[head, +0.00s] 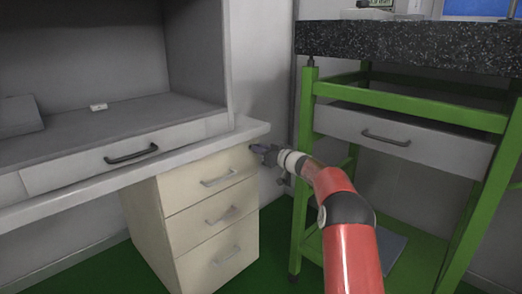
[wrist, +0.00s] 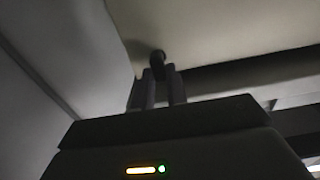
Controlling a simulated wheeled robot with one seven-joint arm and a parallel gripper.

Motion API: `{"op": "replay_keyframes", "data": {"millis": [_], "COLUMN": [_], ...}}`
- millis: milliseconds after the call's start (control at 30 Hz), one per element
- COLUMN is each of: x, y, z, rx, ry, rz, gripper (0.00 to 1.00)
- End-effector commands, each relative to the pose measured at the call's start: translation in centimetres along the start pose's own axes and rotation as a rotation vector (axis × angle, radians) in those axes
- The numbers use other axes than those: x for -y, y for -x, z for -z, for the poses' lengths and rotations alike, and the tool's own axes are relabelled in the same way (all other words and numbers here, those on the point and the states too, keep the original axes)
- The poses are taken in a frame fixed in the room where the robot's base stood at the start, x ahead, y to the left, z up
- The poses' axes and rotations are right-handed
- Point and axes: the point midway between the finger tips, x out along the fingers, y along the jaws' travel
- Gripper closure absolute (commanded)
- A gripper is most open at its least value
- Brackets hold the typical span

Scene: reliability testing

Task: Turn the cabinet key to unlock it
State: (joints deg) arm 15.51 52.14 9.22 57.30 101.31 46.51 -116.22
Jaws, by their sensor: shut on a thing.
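The cream cabinet (head: 196,212) with three drawers stands under the desk in the head view. My gripper (head: 258,149) is at the upper right corner of its top drawer, just under the desk top. In the wrist view, the two dark fingers of my gripper (wrist: 161,84) are shut on the small dark key (wrist: 157,57) at the pale drawer front (wrist: 210,30). Only the key's dark rounded part shows, at the fingertips. Its lock is hidden, and I cannot tell how far the key is turned. In the head view my gripper hides the key.
The desk top edge (head: 246,131) runs close above my gripper. A green-framed bench (head: 302,165) with a speckled black top (head: 415,42) stands to the right. The top drawer's metal handle (head: 218,180) is left of and below my gripper. Green floor is open in front.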

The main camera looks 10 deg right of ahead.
Motion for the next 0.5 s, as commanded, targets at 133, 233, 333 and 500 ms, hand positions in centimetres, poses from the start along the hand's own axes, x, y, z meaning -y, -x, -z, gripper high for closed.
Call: {"op": "replay_keyframes", "data": {"millis": [133, 233, 333, 500], "x": [-0.05, -0.1, -0.19, -0.3], "y": [0.03, 0.05, 0.09, 0.07], "z": [-0.2, -0.27, -0.38, -0.44], "rx": [0.0, -0.002, -0.002, -0.003], "ry": [-0.03, -0.075, -0.138, -0.281], "rz": [0.0, 0.0, -0.002, -0.001], "gripper": [1.0, 1.0, 1.0, 1.0]}}
